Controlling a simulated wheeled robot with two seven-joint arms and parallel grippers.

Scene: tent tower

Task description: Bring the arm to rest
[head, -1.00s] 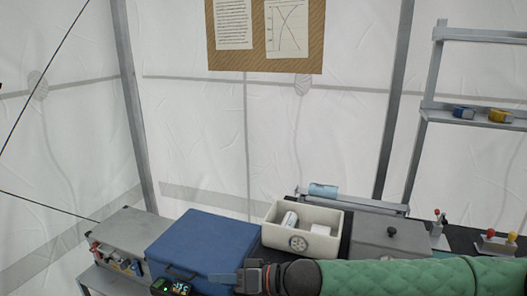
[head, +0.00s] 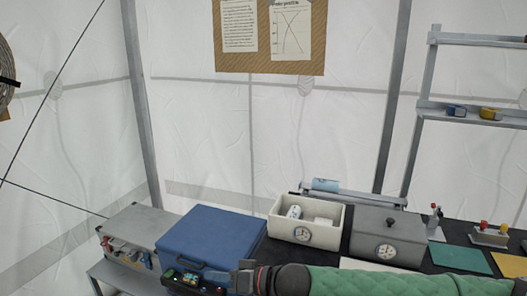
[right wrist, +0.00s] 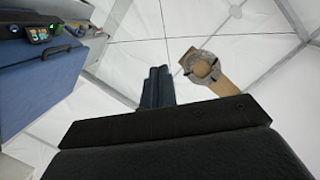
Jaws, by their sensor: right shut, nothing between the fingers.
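My right gripper (head: 243,278) shows low in the head view, at the end of my green-sleeved arm. It appears in front of the blue box (head: 212,237), near its lower right corner; I cannot tell how far apart they are. In the right wrist view the fingers (right wrist: 158,85) are together with nothing between them. The blue box (right wrist: 40,85) also shows at the left of that view. My left gripper is not in view.
A white open bin (head: 278,230) holding white items and a grey lidded box (head: 365,245) stand right of the blue box. A grey metal case (head: 140,228) stands left. A shelf (head: 470,112) rises at right. A coiled thing (head: 5,75) hangs at left.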

